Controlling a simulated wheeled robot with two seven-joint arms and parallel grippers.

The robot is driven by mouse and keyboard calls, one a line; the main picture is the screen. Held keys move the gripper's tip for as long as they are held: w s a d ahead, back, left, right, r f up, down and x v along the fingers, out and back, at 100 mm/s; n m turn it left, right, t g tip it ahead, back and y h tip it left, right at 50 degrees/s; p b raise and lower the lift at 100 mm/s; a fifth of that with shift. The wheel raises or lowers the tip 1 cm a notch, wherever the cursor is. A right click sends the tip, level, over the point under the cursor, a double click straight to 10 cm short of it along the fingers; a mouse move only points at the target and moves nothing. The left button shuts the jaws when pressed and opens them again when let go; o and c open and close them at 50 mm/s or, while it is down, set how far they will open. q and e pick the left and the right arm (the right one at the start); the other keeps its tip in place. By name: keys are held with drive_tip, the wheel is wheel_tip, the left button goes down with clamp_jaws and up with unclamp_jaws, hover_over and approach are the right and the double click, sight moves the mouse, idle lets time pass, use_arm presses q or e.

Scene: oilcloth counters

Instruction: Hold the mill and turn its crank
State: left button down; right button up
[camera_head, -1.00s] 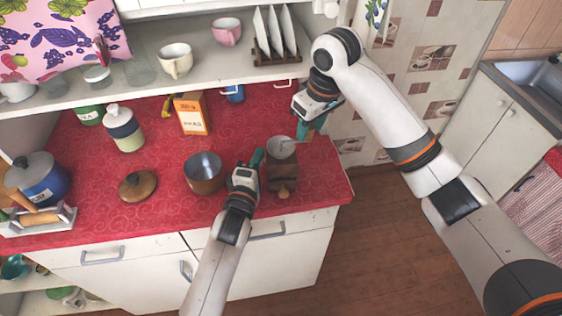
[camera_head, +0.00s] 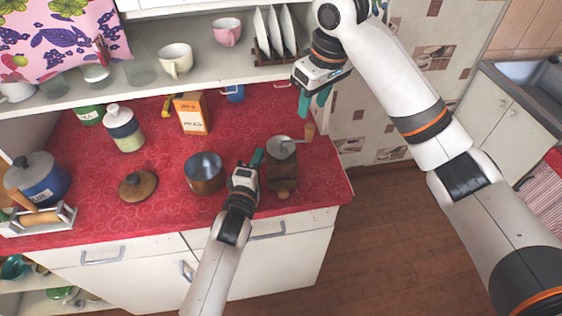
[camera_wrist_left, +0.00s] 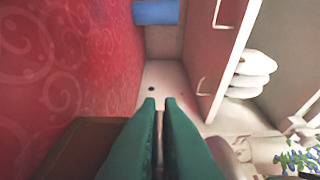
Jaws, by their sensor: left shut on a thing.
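The mill (camera_head: 281,172) stands upright near the right end of the red counter. It has a brown wooden body, a grey metal bowl on top and a small drawer knob in front. Its crank (camera_head: 309,132) points to the back right, with a wooden knob at the end. My left gripper (camera_head: 257,160) is shut on the mill from its left side; the contact is partly hidden. In the left wrist view its green fingers (camera_wrist_left: 161,105) lie close together beside a brown wooden surface (camera_wrist_left: 75,150). My right gripper (camera_head: 314,99) is open and empty, above and apart from the crank knob.
An orange box (camera_head: 190,113) and a blue container (camera_head: 235,93) stand behind. The counter's right edge is close to the mill.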

use_arm(q)
drive_tip(key=c, duration=1.5)
unclamp_jaws()
drive_tip(key=s+a, duration=0.2)
drive_tip(key=s, duration=0.9)
drive_tip(key=shift+s, duration=0.4)
drive_tip(key=shift+f, duration=0.1)
